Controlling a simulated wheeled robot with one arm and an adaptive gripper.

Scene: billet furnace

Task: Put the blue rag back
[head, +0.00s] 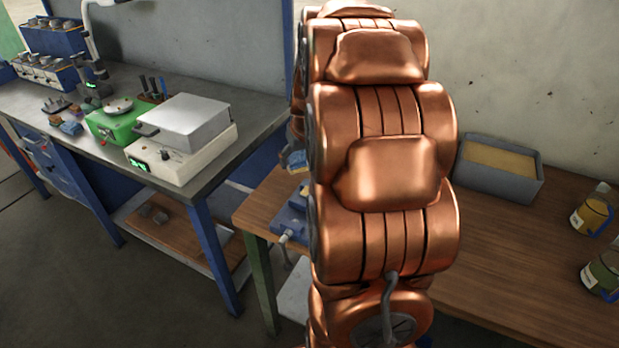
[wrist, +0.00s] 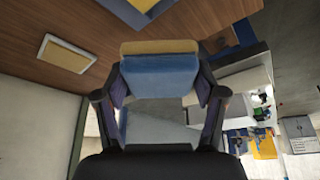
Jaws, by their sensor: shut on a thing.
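In the wrist view, my gripper (wrist: 160,84) is shut on a folded blue, cloth-like thing, which I take for the blue rag (wrist: 158,76). A tan-yellow strip lies along its far edge; I cannot tell whether it is part of the rag. In the head view, my copper-coloured arm hides most of the gripper. Only a small blue and yellow bit of the held rag (head: 297,160) shows left of the arm, near the wooden table's (head: 262,208) left end. The rag looks held clear of the tabletop.
A metal bench (head: 232,100) at left carries a white device with a grey lid (head: 183,119), a green scale (head: 108,124) and a small blue item (head: 71,128). A grey tray (head: 498,182) and two jars (head: 593,212) stand on the wooden table at right. A blue fixture (head: 290,222) sits at its left edge.

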